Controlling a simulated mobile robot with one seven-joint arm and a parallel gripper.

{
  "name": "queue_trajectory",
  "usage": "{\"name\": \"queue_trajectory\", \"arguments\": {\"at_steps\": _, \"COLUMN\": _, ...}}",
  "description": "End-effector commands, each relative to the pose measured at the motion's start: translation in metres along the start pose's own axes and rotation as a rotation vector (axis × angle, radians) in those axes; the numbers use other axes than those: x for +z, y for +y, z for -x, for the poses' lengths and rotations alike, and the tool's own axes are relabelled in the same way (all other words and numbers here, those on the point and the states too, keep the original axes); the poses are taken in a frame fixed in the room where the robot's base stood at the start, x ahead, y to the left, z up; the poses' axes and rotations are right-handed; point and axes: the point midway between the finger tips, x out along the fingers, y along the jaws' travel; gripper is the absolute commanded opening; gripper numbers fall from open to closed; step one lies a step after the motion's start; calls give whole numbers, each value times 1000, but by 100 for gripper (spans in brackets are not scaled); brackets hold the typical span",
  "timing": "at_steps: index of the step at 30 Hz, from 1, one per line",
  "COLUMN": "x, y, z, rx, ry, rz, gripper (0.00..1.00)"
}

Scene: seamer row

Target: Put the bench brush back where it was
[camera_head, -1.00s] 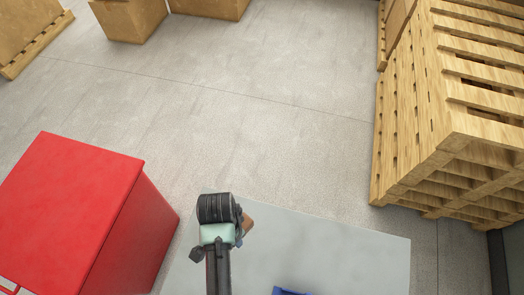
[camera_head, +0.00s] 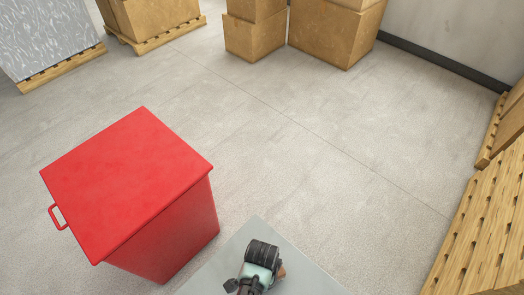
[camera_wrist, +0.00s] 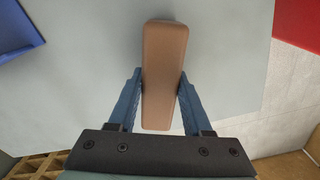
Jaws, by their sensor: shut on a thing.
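A brown, rounded block-like piece, which I take to be the bench brush (camera_wrist: 165,70), sits between the two blue fingers of my gripper (camera_wrist: 160,95) in the wrist view. My gripper is shut on it. No bristles show. A grey flat surface (camera_wrist: 80,80) lies beneath it; whether the brush touches that surface I cannot tell. In the head view my arm's end stands over the grey surface (camera_head: 225,275) at the bottom edge, with only a sliver of brown (camera_head: 282,271) beside it. The gripper fingers are hidden there.
A red bin-like box (camera_head: 130,190) with a side handle stands left of the grey surface. A blue object (camera_wrist: 15,30) lies at the wrist view's upper left. Cartons (camera_head: 335,30) stand at the back and pallets (camera_head: 485,235) at the right. The floor between is clear.

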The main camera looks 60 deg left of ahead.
Motion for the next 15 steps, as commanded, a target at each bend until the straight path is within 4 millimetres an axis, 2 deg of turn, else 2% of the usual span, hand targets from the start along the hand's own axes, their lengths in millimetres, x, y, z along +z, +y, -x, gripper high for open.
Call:
{"name": "queue_trajectory", "arguments": {"at_steps": 11, "x": 0, "y": 0, "z": -5, "rx": -1, "ry": 1, "rz": 0, "gripper": 0}}
{"name": "queue_trajectory", "arguments": {"at_steps": 12, "x": 0, "y": 0, "z": -4, "rx": -1, "ry": 1, "rz": 0, "gripper": 53}}
{"name": "queue_trajectory", "arguments": {"at_steps": 15, "x": 0, "y": 0, "z": -4, "rx": -1, "ry": 1, "rz": 0, "gripper": 71}}
